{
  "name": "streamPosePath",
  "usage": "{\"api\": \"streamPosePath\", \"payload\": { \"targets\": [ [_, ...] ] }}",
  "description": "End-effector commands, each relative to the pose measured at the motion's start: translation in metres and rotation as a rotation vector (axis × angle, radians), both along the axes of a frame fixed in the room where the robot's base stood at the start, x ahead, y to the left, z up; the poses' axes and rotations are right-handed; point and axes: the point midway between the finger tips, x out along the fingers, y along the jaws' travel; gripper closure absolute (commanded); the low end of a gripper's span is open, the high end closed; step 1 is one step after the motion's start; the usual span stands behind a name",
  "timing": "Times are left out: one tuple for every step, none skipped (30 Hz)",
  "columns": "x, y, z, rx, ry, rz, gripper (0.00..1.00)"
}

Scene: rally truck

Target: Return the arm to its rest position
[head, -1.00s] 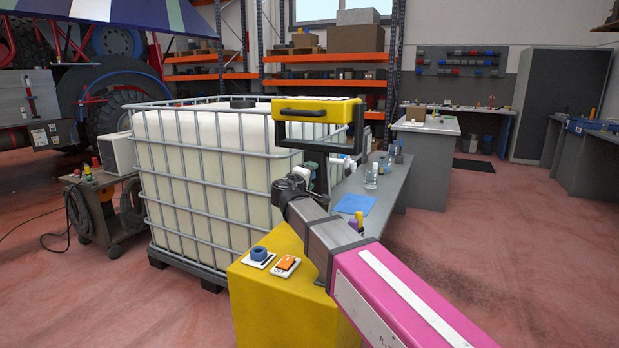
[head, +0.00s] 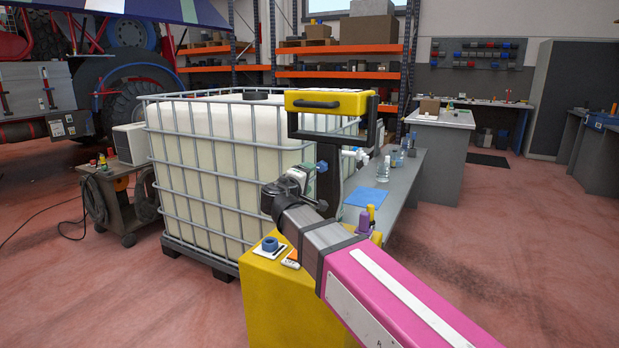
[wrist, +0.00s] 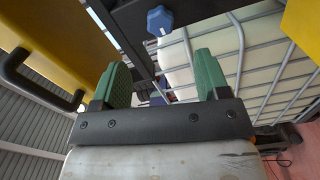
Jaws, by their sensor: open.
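My pink and grey arm reaches up from the lower right in the head view. Its dark wrist and my gripper (head: 306,178) are above the far edge of the yellow cabinet (head: 270,300), in front of the white caged tank (head: 205,160). In the wrist view my gripper (wrist: 163,79) has its two green fingertips wide apart, with nothing held between them. A blue knob (wrist: 160,20) shows beyond and above the fingertips.
A yellow case with a black handle (head: 328,101) stands close above my gripper. A grey bench (head: 400,185) with bottles and a blue cloth (head: 366,197) is to the right. A blue tape roll (head: 270,245) lies on the cabinet. Red floor at right is clear.

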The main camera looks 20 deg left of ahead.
Motion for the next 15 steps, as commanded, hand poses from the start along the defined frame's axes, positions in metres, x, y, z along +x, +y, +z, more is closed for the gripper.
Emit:
{"api": "streamPosePath", "payload": {
  "targets": [
    [0.0,0.0,0.0,0.0,0.0,0.0,0.31],
    [0.0,0.0,0.0,0.0,0.0,0.0,0.31],
    [0.0,0.0,0.0,0.0,0.0,0.0,0.31],
    [0.0,0.0,0.0,0.0,0.0,0.0,0.31],
    [0.0,0.0,0.0,0.0,0.0,0.0,0.31],
    [0.0,0.0,0.0,0.0,0.0,0.0,0.31],
    [0.0,0.0,0.0,0.0,0.0,0.0,0.31],
    [0.0,0.0,0.0,0.0,0.0,0.0,0.31],
    [0.0,0.0,0.0,0.0,0.0,0.0,0.31],
    [0.0,0.0,0.0,0.0,0.0,0.0,0.31],
    [0.001,-0.001,-0.001,0.0,0.001,-0.001,0.31],
    [0.002,-0.003,-0.002,0.002,0.006,-0.004,0.31],
    [0.004,-0.006,-0.005,0.004,0.012,-0.009,0.31],
    [0.006,-0.01,-0.008,0.007,0.021,-0.015,0.31],
    [0.011,-0.017,-0.015,0.012,0.039,-0.027,0.31]
  ]
}}
